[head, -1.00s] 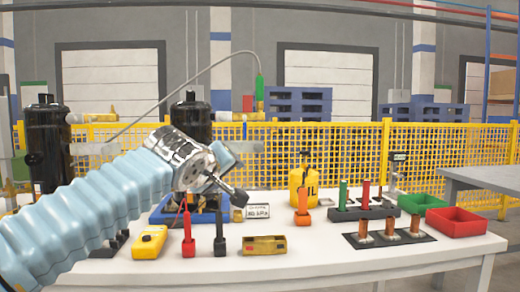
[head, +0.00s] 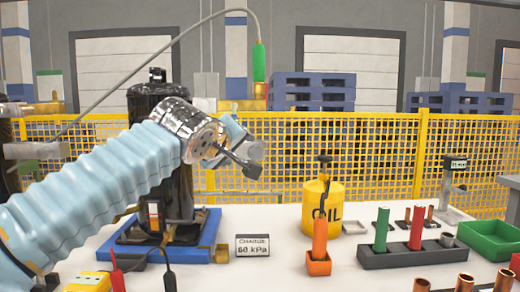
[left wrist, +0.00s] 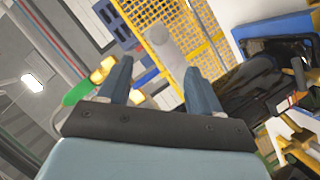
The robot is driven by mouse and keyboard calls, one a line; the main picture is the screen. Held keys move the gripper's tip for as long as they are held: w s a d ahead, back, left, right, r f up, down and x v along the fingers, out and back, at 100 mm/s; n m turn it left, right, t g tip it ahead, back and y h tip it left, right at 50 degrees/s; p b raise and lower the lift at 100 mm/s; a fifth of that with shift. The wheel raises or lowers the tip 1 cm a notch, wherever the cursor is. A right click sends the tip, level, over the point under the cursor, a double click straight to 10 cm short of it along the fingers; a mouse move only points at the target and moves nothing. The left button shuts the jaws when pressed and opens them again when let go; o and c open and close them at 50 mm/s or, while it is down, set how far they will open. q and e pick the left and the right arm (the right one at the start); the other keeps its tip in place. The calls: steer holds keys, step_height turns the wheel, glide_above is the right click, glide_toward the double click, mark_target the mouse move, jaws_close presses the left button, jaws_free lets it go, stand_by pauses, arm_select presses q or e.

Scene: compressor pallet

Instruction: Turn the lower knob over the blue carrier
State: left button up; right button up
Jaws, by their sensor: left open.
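The blue carrier (head: 205,235) stands on the table at left and bears a black compressor (head: 172,105). Brass fittings (head: 230,104) show above and right of the compressor, beneath a green hose end (head: 259,62). I cannot tell a lower knob apart in the head view; my left arm covers part of that area. My left gripper (head: 248,160) is open, in front and right of the compressor, below the fittings. In the left wrist view its two fingers stand apart with a pale grey cylinder (left wrist: 168,42) visible in the gap. Yellow fittings (left wrist: 101,70) lie left of the fingers there.
A green bin (head: 490,238) is at far right. A yellow mesh fence (head: 380,150) runs behind.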

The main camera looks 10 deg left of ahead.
mark_target(254, 153)
arm_select(q)
steer(key=p+x, duration=0.2)
steer(key=x, duration=0.4)
steer(key=p+x, duration=0.3)
steer(key=x, duration=0.4)
steer(key=shift+w+r, duration=0.2)
steer(key=shift+w+f, duration=0.25)
steer(key=shift+w, duration=0.15)
arm_select(e)
steer(key=r, duration=0.1)
steer(key=a+r, duration=0.1)
steer(key=r, duration=0.3)
steer(key=shift+s+a+r, duration=0.15)
steer(key=shift+a, duration=0.2)
arm_select(q)
steer(key=c, duration=1)
steer(key=shift+c, duration=0.2)
